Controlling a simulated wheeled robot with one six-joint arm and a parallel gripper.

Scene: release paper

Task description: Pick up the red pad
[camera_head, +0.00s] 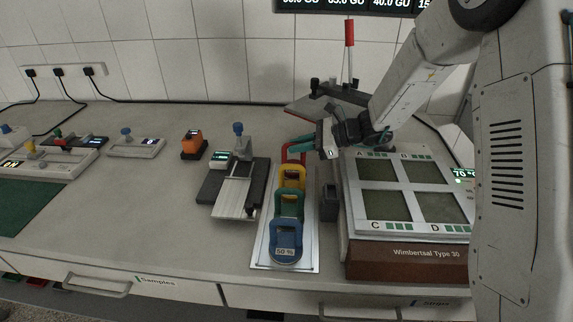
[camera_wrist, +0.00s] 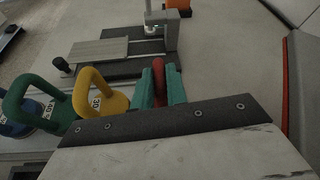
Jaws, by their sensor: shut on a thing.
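The red pad (camera_head: 291,152) is at the back end of a row of coloured, handled pads. Only its red handle shows clearly, and its lower part is hidden behind the yellow pad. My gripper (camera_head: 298,142) reaches in from the right at the red handle. In the wrist view the teal fingers of my gripper (camera_wrist: 160,88) are shut on the red handle of the pad (camera_wrist: 159,72), one on each side. I cannot tell whether the red pad still touches the tray.
The yellow pad (camera_head: 292,178), green pad (camera_head: 289,205) and blue pad (camera_head: 286,243) stand in front on a metal tray (camera_head: 300,262). A grey block (camera_head: 330,203) and the Wimbertsal box (camera_head: 405,257) are close on the right. A slide device (camera_head: 236,195) stands left.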

